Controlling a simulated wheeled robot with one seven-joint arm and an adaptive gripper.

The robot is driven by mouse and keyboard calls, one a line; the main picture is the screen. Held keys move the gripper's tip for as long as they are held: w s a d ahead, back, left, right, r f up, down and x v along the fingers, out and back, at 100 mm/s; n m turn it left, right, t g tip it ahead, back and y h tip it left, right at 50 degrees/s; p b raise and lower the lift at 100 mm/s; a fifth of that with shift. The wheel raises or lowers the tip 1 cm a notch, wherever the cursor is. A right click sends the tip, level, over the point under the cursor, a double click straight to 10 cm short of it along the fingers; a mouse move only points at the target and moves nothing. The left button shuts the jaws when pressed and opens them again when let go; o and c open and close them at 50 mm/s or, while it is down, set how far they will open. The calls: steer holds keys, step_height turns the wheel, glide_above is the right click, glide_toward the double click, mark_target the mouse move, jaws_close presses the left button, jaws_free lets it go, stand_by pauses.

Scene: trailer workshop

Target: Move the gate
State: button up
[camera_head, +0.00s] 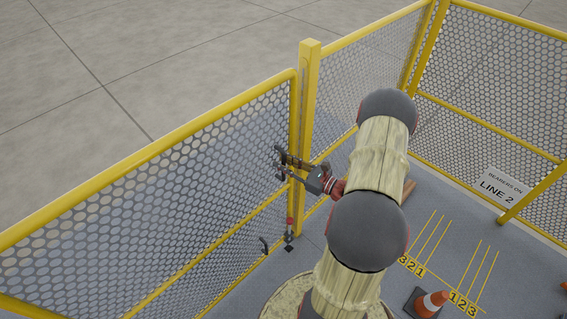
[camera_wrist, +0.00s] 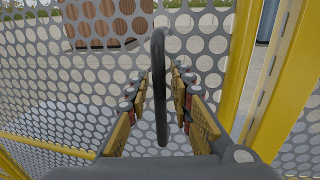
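The gate (camera_head: 150,157) is a yellow-framed panel of perforated mesh on the left, its end upright beside a yellow post (camera_head: 308,85). A dark, bowed handle (camera_wrist: 160,95) stands upright on the mesh near that end. My gripper (camera_head: 283,168) reaches the gate's end at handle height. In the wrist view my gripper (camera_wrist: 162,80) is open, with one finger on each side of the handle. Gaps show between the handle and both fingers. The gripper partly hides the handle in the head view.
More yellow mesh fence (camera_head: 490,70) closes off the back and right. A sign reading LINE 2 (camera_head: 502,187) hangs there. An orange cone (camera_head: 430,303) stands on the marked floor at lower right.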

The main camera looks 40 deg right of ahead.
jaws_close()
stand_by(0.6)
